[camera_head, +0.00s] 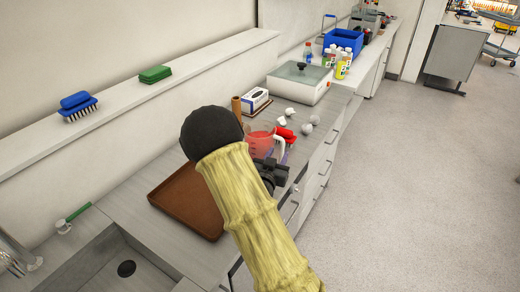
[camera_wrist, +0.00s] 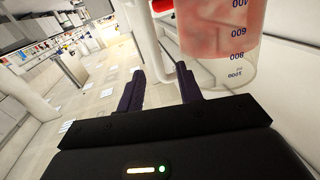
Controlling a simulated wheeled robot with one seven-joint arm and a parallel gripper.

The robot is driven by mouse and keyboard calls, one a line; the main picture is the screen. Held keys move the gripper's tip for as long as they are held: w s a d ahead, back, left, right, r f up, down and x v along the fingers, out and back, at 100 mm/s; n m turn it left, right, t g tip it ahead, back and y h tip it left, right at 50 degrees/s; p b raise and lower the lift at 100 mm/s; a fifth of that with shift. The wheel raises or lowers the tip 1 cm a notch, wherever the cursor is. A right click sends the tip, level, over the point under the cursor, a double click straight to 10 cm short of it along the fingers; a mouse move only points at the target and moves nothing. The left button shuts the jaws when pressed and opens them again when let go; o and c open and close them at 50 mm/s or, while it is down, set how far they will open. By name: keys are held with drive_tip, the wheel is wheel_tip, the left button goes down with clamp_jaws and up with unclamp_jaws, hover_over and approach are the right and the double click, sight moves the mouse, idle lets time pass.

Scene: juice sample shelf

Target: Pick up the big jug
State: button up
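The big jug (camera_head: 259,142) is a clear measuring jug with red contents. It stands on the counter, partly hidden behind my arm. In the wrist view its clear wall with dark volume marks (camera_wrist: 222,38) fills the upper right, cut by the frame edge. Its white handle (camera_head: 280,146) faces my gripper (camera_head: 273,164). In the wrist view the handle (camera_wrist: 153,45) shows between the two dark fingertips of my gripper (camera_wrist: 160,75). The fingers are apart, with a visible gap. I cannot tell whether either finger touches the handle.
A brown tray (camera_head: 184,205) lies left of the jug. A red object (camera_head: 286,134) and small grey-white items (camera_head: 306,128) lie right of it. A tissue box (camera_head: 255,99) and a lidded white box (camera_head: 299,82) stand behind. Open floor (camera_head: 400,200) lies right.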

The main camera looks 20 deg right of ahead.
sight(282, 149)
drive_tip(key=shift+d, duration=0.1)
drive_tip(key=p+x, duration=0.1)
drive_tip(key=x, duration=0.4)
drive_tip(key=shift+d+f+p, duration=0.1)
drive_tip(key=shift+f+p, duration=0.05)
drive_tip(key=shift+p, duration=0.25)
drive_tip(key=shift+c, duration=0.5)
clamp_jaws()
